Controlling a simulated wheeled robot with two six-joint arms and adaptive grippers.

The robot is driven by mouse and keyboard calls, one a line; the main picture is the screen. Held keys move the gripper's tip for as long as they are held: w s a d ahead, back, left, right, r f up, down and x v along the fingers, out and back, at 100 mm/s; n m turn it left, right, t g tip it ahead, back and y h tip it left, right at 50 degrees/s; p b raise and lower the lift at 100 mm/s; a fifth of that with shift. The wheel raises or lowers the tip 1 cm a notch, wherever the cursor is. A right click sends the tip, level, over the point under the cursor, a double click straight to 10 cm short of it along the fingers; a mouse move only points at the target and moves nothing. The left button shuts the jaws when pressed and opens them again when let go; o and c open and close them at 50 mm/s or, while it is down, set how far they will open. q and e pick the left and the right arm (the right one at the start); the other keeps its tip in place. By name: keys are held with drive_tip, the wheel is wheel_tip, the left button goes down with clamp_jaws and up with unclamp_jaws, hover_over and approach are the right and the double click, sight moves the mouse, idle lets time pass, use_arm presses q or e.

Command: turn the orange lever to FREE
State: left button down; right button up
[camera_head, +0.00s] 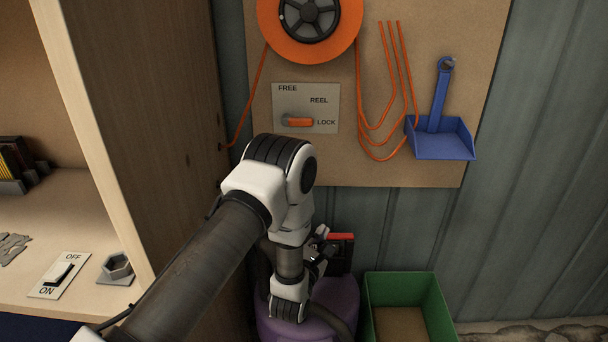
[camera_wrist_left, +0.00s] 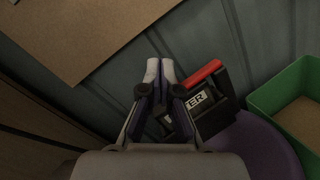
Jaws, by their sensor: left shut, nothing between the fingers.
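The orange lever (camera_head: 299,122) sits on a grey plate (camera_head: 325,90) marked FREE, REEL and LOCK, fixed to the board. The lever lies flat and points right at LOCK. My left gripper (camera_head: 322,240) is below the board, well under the lever, and partly hidden by its own arm. The left wrist view shows its fingers (camera_wrist_left: 160,70) shut with nothing between them. The lever is not in the left wrist view. My right gripper is in neither view.
An orange reel (camera_head: 351,40) with hanging cord is above the plate. A blue dustpan (camera_head: 442,140) hangs right. Below are a black item with a red top (camera_head: 340,237), a purple container (camera_head: 345,300) and a green bin (camera_head: 443,302). A wooden cabinet side (camera_head: 160,120) stands left.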

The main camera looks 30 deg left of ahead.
sight(297, 121)
use_arm(q)
drive_tip(key=w+a+r+n+t+y+b, duration=0.4)
drive_tip(key=a+r+n+y+b, duration=0.4)
drive_tip(key=b, duration=0.7)
drive_tip(key=n+y, duration=0.2)
drive_tip(key=shift+w+n+t, duration=0.15)
drive_tip(key=shift+n+t, duration=0.25)
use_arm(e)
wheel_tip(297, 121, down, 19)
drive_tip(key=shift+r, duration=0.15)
use_arm(q)
drive_tip(key=shift+a, duration=0.15)
drive_tip(key=s+d+r+b+x, duration=0.1)
drive_tip(key=r+x, duration=0.1)
drive_tip(key=x, duration=1)
drive_tip(key=shift+r, duration=0.3)
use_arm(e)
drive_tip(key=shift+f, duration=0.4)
use_arm(q)
drive_tip(key=shift+s, duration=0.1)
